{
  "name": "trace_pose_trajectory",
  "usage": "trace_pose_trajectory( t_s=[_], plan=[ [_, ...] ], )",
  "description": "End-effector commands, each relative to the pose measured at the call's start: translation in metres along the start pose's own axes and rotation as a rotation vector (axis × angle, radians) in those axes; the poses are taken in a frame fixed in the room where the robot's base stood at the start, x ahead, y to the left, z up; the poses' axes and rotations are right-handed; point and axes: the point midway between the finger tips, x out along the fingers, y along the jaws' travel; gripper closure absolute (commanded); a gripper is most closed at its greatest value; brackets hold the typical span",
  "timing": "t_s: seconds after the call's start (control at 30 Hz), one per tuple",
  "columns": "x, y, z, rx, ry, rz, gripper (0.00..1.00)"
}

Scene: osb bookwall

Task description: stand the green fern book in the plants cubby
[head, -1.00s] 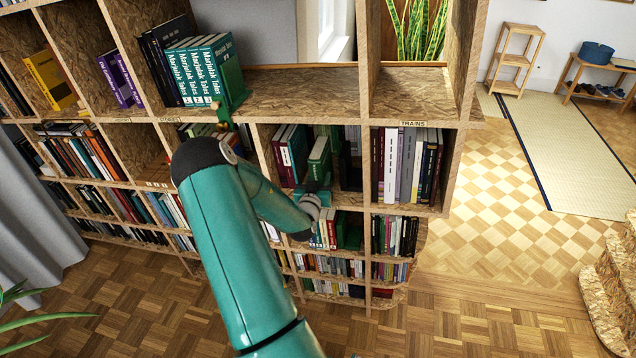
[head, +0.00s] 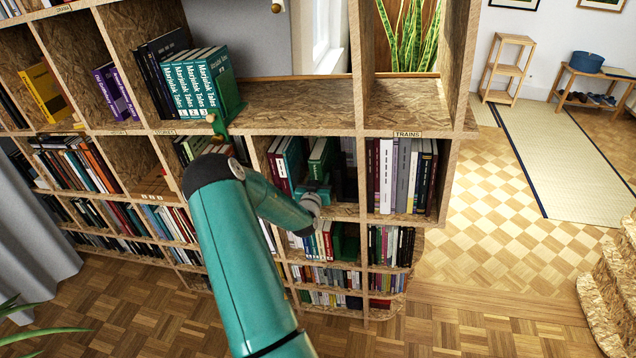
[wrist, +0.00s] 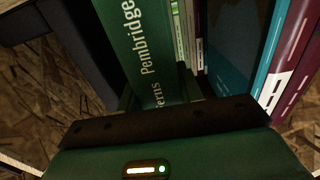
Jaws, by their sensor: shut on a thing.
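The green fern book (head: 320,155) stands roughly upright in the cubby left of the one labelled TRAINS. Its spine, with "Ferns" and "Pembridge", faces me in the wrist view (wrist: 140,45). My gripper (head: 316,188) is shut on its lower part, at the cubby's opening. The dark bar of my gripper (wrist: 165,122) crosses below the spine in the wrist view. The cubby (head: 350,208) has no readable label from here. Whether the book's bottom rests on the board is hidden.
Teal and maroon books (head: 287,162) stand left of the fern book; the wrist view shows teal and maroon books (wrist: 285,60) on the right. The TRAINS cubby (head: 405,175) is full. The shelf top (head: 300,103) is partly bare.

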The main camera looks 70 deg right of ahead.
Motion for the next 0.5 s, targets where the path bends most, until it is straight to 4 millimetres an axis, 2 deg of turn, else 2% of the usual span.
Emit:
trace_pose_trajectory(
  t_s=[0.3, 0.5],
  plan=[
    [0.018, 0.000, -0.002, 0.001, 0.005, 0.000, 1.00],
    [0.020, 0.000, -0.003, 0.000, 0.005, 0.000, 1.00]
  ],
)
